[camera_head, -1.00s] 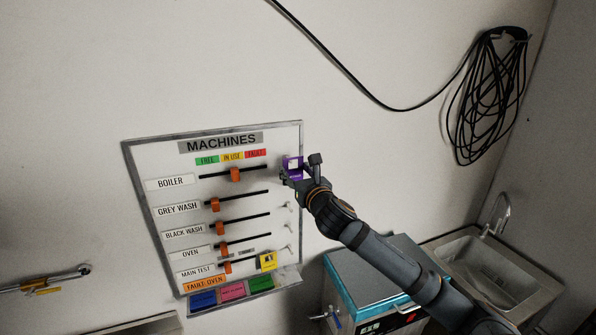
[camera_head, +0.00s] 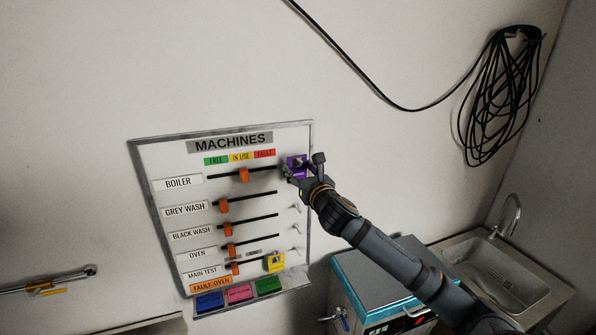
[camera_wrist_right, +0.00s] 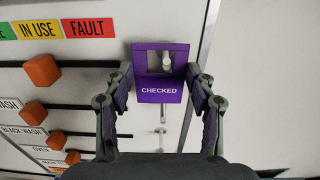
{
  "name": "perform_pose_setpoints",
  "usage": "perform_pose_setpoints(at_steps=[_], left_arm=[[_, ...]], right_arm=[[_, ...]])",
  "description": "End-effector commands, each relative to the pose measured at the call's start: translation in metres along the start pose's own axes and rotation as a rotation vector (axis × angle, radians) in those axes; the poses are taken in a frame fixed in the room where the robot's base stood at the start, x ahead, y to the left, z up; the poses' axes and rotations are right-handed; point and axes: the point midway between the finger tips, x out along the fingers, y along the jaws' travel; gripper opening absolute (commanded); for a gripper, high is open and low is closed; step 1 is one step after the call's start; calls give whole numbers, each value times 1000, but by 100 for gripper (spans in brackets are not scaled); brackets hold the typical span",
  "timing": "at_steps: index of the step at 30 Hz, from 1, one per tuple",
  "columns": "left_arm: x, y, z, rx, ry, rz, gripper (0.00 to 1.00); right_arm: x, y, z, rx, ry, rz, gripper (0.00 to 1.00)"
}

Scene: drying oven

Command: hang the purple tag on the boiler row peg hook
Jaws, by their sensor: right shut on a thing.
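The purple tag (camera_head: 296,162), marked "CHECKED", is at the boiler row near the right edge of the machines board (camera_head: 309,228). My right gripper (camera_head: 303,172) is shut on the tag. In the right wrist view the tag (camera_wrist_right: 159,90) sits between the two fingers (camera_wrist_right: 160,88), upright with its window at the top. A pale peg hook (camera_wrist_right: 166,61) shows in that window. Whether the peg passes through or is only behind it, I cannot tell. My left gripper is out of view.
Orange sliders (camera_head: 244,175) stand left of the tag. A teal-topped machine (camera_head: 385,268) and a sink (camera_head: 500,272) are below right.

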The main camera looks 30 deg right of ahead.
Motion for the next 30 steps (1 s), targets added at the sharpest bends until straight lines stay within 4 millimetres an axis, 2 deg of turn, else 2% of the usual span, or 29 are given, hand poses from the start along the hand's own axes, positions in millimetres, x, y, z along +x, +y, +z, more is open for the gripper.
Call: perform_pose_setpoints(at_steps=[6,14,15,20,30], left_arm=[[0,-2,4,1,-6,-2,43],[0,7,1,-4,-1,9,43],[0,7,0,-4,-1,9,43],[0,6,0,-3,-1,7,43],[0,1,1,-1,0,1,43]], right_arm=[[0,0,0,0,1,-1,44],[0,0,0,-1,1,-1,44],[0,0,0,-1,1,-1,61],[0,0,0,0,1,-1,82],[0,0,3,-1,-1,-1,82]])
